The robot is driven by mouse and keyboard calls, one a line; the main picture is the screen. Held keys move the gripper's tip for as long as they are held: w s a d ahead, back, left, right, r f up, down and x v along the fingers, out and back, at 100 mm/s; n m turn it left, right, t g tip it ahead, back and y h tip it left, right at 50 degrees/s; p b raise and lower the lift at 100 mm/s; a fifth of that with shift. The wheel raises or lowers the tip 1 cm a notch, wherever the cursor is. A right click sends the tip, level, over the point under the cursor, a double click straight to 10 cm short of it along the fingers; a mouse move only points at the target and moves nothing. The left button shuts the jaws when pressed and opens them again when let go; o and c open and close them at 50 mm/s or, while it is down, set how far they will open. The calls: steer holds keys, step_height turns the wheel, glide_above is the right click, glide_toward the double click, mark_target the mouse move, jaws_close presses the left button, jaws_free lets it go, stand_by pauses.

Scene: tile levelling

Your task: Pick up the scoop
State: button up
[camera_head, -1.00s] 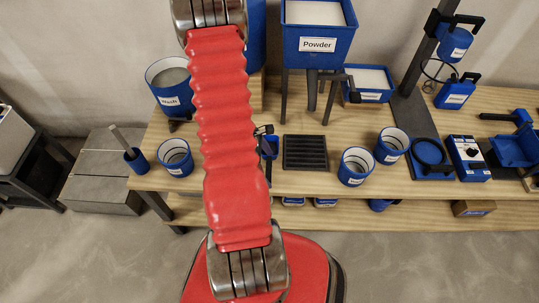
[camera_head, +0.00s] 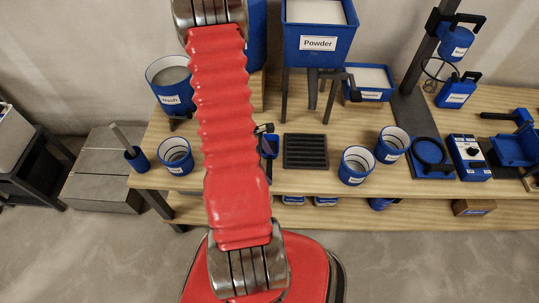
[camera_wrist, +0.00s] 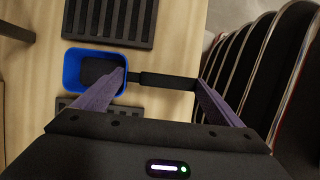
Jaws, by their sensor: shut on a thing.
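The scoop (camera_wrist: 76,70) has a blue, open, box-like bowl and a black handle. In the wrist view its bowl is at the upper left and the handle runs right from it. My gripper (camera_wrist: 161,79) has its two purple fingers shut on the scoop, one near each end of the visible handle. The bowl looks dark inside, and I cannot tell whether it holds anything.
A black slotted rack (camera_head: 305,151) lies right of the scoop on the wooden bench (camera_head: 235,180). Blue cups stand at left (camera_head: 176,157) and right (camera_head: 357,165). A powder hopper (camera_head: 318,42) stands on legs behind. A control box (camera_head: 468,157) is farther right.

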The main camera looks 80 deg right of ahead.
steer(key=shift+r, duration=0.1)
step_height(320, 180, up, 10)
stand_by(0.8)
stand_by(0.6)
